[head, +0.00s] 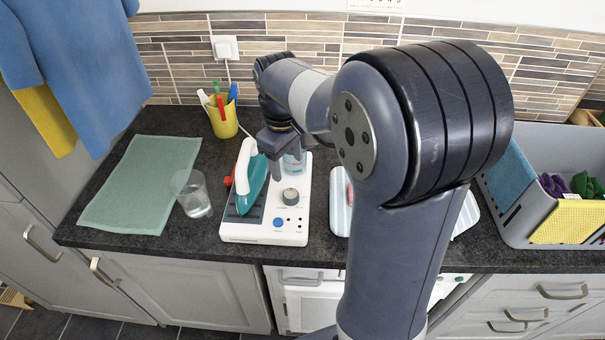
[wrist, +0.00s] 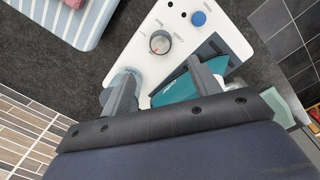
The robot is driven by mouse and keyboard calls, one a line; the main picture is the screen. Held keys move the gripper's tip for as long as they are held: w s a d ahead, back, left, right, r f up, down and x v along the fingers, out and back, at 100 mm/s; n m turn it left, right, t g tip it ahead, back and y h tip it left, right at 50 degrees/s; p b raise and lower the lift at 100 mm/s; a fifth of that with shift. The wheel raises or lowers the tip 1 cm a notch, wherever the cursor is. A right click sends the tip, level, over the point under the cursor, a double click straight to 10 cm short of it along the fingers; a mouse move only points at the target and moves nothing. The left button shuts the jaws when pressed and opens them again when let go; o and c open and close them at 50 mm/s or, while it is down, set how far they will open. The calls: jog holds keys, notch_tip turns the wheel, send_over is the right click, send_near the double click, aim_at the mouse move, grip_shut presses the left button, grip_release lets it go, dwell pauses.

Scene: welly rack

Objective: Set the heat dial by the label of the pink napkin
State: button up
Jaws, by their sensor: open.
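The heat dial (head: 291,196) is a round grey knob on the white ironing station (head: 262,239). In the wrist view the dial (wrist: 160,43) shows a red mark on its face. My gripper (head: 272,168) is open and empty above the back of the station, behind the dial. In the wrist view its two fingers (wrist: 160,92) are apart, and the dial lies beyond them, not between them. A pink cloth, seemingly the napkin (wrist: 74,4), shows at the top edge of the wrist view on a striped board (wrist: 90,28). My arm mostly hides it in the head view. No label is readable.
A teal iron (head: 254,184) rests on the station's left side, close to my gripper. A blue-white bottle (head: 294,164) stands behind the dial. A clear glass (head: 194,195), green mat (head: 140,185) and yellow pen cup (head: 222,121) are left; a grey crate (head: 517,228) is right.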

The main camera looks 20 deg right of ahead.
aim_at(291, 194)
jog(key=f, duration=0.5)
jog(key=f+p, duration=0.1)
jog(key=f, duration=0.4)
jog(key=shift+w+d+f, duration=0.15)
jog(key=shift+d+f, duration=0.05)
jog(key=shift+f, duration=0.15)
jog(key=shift+c, duration=0.2)
jog(key=c, duration=1)
